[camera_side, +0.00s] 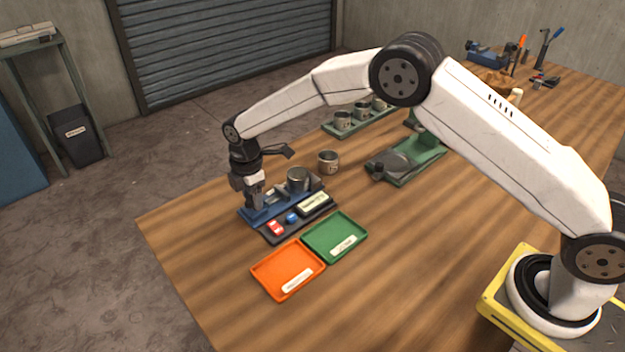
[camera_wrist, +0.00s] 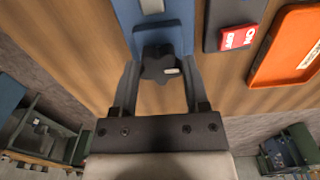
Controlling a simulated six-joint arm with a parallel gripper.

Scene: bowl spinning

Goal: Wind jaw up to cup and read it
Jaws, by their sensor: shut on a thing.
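My gripper (camera_side: 255,202) points down at the left end of a blue measuring fixture (camera_side: 290,205). In the wrist view my gripper (camera_wrist: 160,76) is shut on a dark lobed knob (camera_wrist: 157,62) with a small white mark toward its right side. The knob sits at the near end of the fixture's blue body (camera_wrist: 163,38). A grey metal cup (camera_side: 298,181) stands upright on the fixture, right of my gripper. The jaw is hidden or too small to make out, so its gap to the cup cannot be told. A pale display (camera_side: 313,203) is too small to read.
A dark panel before the fixture carries a red switch (camera_side: 275,228) and a blue button (camera_side: 291,218). Orange (camera_side: 268,275) and green (camera_side: 322,248) trays lie nearer. Another cup (camera_side: 328,162), a green stand (camera_side: 425,158) and a rack of cups (camera_side: 338,130) stand behind.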

